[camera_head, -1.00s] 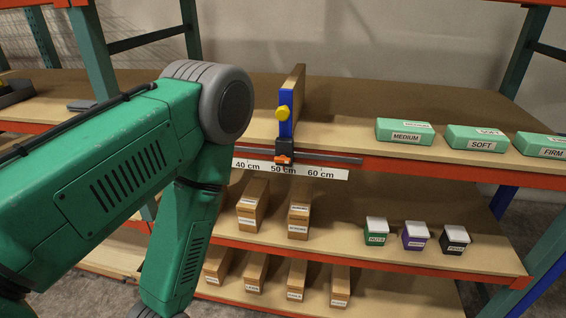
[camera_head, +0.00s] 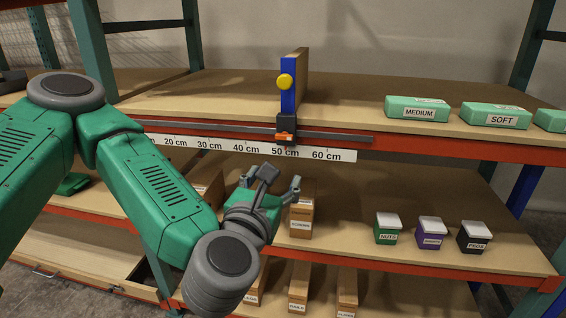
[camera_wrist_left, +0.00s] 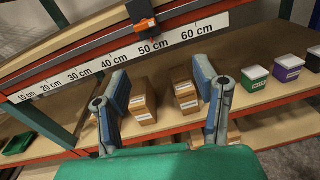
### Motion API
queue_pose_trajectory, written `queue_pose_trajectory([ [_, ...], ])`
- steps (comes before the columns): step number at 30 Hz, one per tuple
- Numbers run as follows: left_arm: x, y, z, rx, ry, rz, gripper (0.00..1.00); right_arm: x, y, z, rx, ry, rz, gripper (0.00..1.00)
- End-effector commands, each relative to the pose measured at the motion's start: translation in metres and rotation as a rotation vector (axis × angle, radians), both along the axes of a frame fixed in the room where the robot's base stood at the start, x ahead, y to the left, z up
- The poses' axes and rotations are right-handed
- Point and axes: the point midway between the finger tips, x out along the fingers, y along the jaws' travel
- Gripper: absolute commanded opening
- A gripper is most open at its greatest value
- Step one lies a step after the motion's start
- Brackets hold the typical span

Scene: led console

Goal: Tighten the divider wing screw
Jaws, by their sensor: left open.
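The divider (camera_head: 296,75) is a brown upright panel with a blue front edge on the top shelf. The clamp and orange piece also show at the top of the left wrist view (camera_wrist_left: 145,25). I cannot tell which part is the wing screw. My left gripper (camera_head: 280,181) is open and empty, below and in front of the rail, apart from the clamp. My right gripper is out of view.
A white scale strip (camera_head: 230,146) runs under the rail (camera_head: 340,136). Green boxes (camera_head: 417,108) lie on the top shelf at right. The shelf below holds brown boxes (camera_head: 301,215) behind my gripper and lidded containers (camera_head: 388,228) at right.

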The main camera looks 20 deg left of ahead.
Motion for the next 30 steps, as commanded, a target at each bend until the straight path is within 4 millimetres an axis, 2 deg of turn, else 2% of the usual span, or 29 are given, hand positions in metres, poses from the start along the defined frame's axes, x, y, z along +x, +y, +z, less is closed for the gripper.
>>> queue_pose_trajectory([
  [3,0.001,0.013,0.011,-0.094,-0.053,0.056,0.55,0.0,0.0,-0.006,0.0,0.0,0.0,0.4],
  [8,0.006,0.016,0.012,-0.106,-0.063,0.065,0.55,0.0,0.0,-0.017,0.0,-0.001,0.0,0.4],
  [17,0.028,0.021,0.008,-0.107,-0.062,0.062,0.55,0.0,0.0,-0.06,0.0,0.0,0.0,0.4],
  [24,0.081,0.034,0.013,-0.104,-0.058,0.064,0.55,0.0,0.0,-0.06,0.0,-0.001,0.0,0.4],
  [30,0.115,0.042,0.013,-0.101,-0.057,0.061,0.55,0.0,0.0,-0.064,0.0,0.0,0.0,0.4],
])
